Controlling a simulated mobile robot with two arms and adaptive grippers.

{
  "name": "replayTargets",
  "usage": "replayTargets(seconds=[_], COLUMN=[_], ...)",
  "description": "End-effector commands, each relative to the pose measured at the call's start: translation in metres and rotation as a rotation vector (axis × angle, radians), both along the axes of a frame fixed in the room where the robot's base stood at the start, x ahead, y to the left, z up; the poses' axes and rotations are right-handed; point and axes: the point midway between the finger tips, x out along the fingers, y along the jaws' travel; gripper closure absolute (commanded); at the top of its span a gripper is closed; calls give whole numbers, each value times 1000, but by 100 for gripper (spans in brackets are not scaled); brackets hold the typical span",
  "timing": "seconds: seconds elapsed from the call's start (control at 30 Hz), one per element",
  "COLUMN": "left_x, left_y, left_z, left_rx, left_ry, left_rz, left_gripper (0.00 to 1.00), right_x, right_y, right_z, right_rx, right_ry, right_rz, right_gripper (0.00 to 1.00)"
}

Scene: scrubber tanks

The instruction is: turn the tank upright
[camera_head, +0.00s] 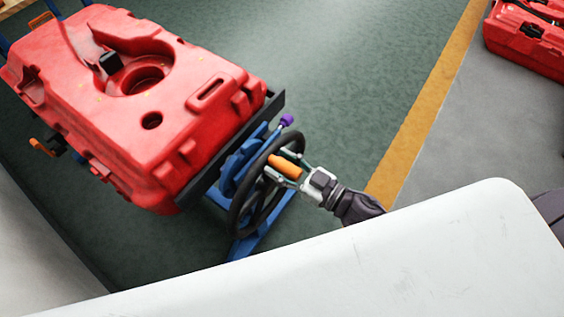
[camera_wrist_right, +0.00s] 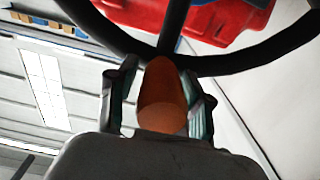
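The red tank (camera_head: 190,75) lies in a blue stand (camera_head: 262,243), its face with a round recess and a smaller hole turned up towards the head camera. A black handwheel (camera_head: 239,212) is mounted at the stand's near right end and carries an orange handle (camera_head: 285,166). My right gripper (camera_head: 284,170) is at this handle. In the right wrist view, the orange handle (camera_wrist_right: 163,95) lies between the two fingers, which appear closed against its sides. The wheel rim (camera_wrist_right: 255,58) and part of the red tank (camera_wrist_right: 215,20) show beyond. My left gripper is out of view.
A purple knob (camera_head: 286,120) sits on the stand near the wheel. Another red tank (camera_head: 525,42) is at the far right, beyond a yellow floor line (camera_head: 420,120). Green floor (camera_head: 360,60) between them is clear. A large white surface fills the bottom foreground.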

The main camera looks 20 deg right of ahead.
Motion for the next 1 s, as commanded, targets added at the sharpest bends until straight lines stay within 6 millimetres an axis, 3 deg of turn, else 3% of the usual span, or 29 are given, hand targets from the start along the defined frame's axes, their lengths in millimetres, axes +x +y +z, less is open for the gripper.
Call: replayTargets(seconds=[0.03, 0.27, 1.0], left_x=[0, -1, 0], left_y=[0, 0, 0], left_z=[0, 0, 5], left_rx=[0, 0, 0], left_ry=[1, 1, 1], left_rz=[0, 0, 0], left_gripper=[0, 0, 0], right_x=[0, 0, 4], right_y=[0, 0, -6], right_z=[0, 0, 0], right_rx=[0, 0, 31], right_ry=[0, 0, 27], right_rz=[0, 0, -2], right_gripper=[63, 100, 100])
